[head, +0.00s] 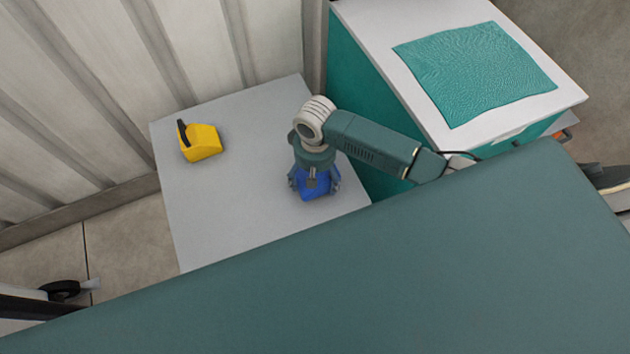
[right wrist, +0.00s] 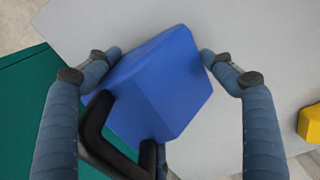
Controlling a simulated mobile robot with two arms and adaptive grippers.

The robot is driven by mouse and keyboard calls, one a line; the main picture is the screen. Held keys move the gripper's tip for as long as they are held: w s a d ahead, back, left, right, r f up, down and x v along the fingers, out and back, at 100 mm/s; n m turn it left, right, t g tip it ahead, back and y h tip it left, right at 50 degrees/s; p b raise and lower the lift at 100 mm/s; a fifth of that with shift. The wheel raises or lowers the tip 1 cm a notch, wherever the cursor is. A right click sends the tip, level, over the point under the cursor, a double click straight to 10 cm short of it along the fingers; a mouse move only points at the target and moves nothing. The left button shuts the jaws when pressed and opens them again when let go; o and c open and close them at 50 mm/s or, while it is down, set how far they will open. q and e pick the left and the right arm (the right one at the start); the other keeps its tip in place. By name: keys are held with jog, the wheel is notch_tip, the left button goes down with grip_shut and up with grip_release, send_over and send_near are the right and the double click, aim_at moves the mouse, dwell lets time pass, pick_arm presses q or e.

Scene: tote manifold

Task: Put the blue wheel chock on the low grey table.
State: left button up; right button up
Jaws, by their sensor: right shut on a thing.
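The blue wheel chock (head: 313,187) is at the right part of the low grey table (head: 240,200), under my right gripper (head: 314,184). In the right wrist view the blue chock (right wrist: 160,82) lies between the two fingers of the right gripper (right wrist: 160,55), with its black handle toward the camera. The right gripper is shut on it. The grey table top (right wrist: 275,40) shows behind it. I cannot tell whether the chock touches the table. My left gripper is not in view.
A yellow wheel chock (head: 201,142) with a black handle stands at the table's left; its edge shows in the right wrist view (right wrist: 309,122). A teal cabinet (head: 355,75) with a white top and teal cloth (head: 475,72) adjoins on the right. A ribbed wall (head: 150,70) stands behind.

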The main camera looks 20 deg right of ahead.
jog(key=shift+f, duration=1.3)
jog(key=shift+f, duration=0.2)
jog(key=o, duration=1.4)
jog(key=shift+r, duration=0.1)
notch_tip(320, 180, up, 12)
jog(key=shift+r+p, duration=0.1)
jog(key=shift+p, duration=0.5)
jog(key=shift+s, duration=0.1)
